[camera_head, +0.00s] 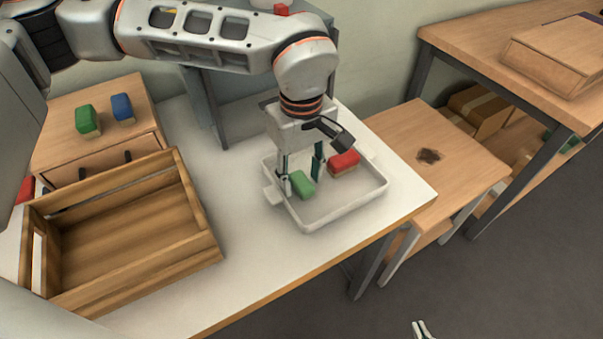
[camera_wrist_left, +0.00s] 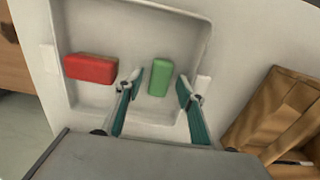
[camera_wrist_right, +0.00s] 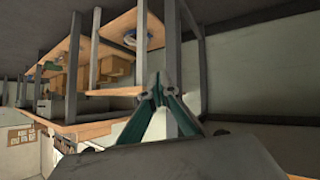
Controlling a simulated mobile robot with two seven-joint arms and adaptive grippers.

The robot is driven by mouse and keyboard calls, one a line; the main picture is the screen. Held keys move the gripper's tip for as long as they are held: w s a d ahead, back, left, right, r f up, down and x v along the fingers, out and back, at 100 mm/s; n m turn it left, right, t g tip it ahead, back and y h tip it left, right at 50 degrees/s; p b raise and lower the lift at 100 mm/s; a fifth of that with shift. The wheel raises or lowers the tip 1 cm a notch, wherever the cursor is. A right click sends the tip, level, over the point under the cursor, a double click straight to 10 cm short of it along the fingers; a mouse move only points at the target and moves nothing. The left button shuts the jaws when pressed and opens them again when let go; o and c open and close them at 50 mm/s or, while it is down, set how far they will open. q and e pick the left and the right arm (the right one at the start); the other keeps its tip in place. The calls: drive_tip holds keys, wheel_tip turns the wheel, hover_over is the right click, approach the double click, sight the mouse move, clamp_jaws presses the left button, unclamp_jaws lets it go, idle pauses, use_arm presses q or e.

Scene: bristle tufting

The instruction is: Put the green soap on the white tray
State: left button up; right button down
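The green soap (camera_head: 302,184) is a small green block lying inside the white tray (camera_head: 308,223), near its left side. In the left wrist view the green soap (camera_wrist_left: 160,77) lies between the fingers of my left gripper (camera_wrist_left: 160,88), with gaps on both sides. My left gripper (camera_head: 300,172) is open and reaches down into the tray around the soap. A red block (camera_head: 344,163) lies in the same tray, just outside the fingers. My right gripper (camera_wrist_right: 160,84) looks shut and empty, away from the table. Its tips show at the bottom of the head view (camera_head: 422,330).
A wooden crate (camera_head: 205,220) stands left of the tray on the white table (camera_head: 250,270). A green block (camera_head: 88,120) and a blue block (camera_head: 122,107) sit on a drawer cabinet (camera_head: 60,106). A wooden side table (camera_head: 460,170) stands to the right. White table space is clear in front.

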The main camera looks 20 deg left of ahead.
sight(301, 181)
use_arm(q)
drive_tip(key=shift+r, duration=0.35)
wheel_tip(301, 181, up, 12)
drive_tip(key=p, duration=0.2)
drive_tip(key=shift+f, duration=0.15)
use_arm(e)
drive_tip(key=shift+s+d+f, duration=0.15)
drive_tip(key=shift+s+d, duration=0.2)
drive_tip(key=shift+s, duration=0.15)
drive_tip(key=shift+w, duration=0.25)
